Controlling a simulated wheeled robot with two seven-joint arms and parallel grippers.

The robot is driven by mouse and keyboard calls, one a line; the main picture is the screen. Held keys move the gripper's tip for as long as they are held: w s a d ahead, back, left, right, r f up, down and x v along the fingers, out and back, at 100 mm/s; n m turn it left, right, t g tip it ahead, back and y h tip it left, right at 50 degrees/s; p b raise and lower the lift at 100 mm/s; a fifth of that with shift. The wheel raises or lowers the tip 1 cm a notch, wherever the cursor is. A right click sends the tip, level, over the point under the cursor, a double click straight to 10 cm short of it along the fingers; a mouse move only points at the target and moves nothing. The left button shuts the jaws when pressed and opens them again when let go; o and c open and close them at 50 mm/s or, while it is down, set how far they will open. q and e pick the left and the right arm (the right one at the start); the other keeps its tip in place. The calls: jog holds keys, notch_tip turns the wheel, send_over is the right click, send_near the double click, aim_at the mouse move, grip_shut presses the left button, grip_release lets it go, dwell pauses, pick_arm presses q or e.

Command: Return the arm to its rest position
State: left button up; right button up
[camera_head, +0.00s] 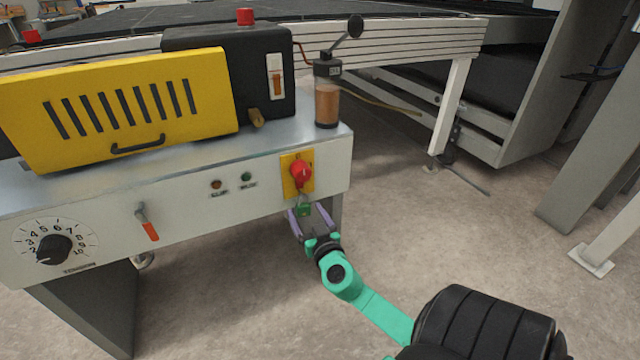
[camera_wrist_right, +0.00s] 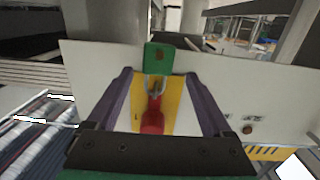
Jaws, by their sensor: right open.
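My right arm (camera_head: 375,310) is green with black parts and reaches in from the lower right. My right gripper (camera_head: 312,222) has two purple fingers and is open, just below the red switch (camera_head: 301,174) on its yellow plate (camera_head: 287,164). A green padlock (camera_head: 304,209) hangs under the switch, near the fingertips. In the right wrist view, the padlock (camera_wrist_right: 158,57) and its shackle show between the two spread fingers (camera_wrist_right: 158,95), with the red switch (camera_wrist_right: 153,121) below it. I cannot tell whether a finger touches the padlock. My left gripper is not in view.
The grey machine (camera_head: 200,210) carries a yellow slotted cover (camera_head: 120,110), a tension dial (camera_head: 54,249), an orange-tipped lever (camera_head: 147,225) and a bottle of brown liquid (camera_head: 327,95). A conveyor frame (camera_head: 455,105) stands behind. The floor (camera_head: 430,230) to the right is clear.

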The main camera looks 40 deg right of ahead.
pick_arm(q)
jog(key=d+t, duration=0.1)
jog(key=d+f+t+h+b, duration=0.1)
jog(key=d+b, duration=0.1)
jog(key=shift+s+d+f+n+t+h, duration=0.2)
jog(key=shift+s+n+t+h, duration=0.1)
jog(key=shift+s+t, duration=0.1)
pick_arm(e)
jog(key=v, duration=1.1)
jog(key=shift+d+r, duration=0.25)
jog(key=shift+s, duration=0.1)
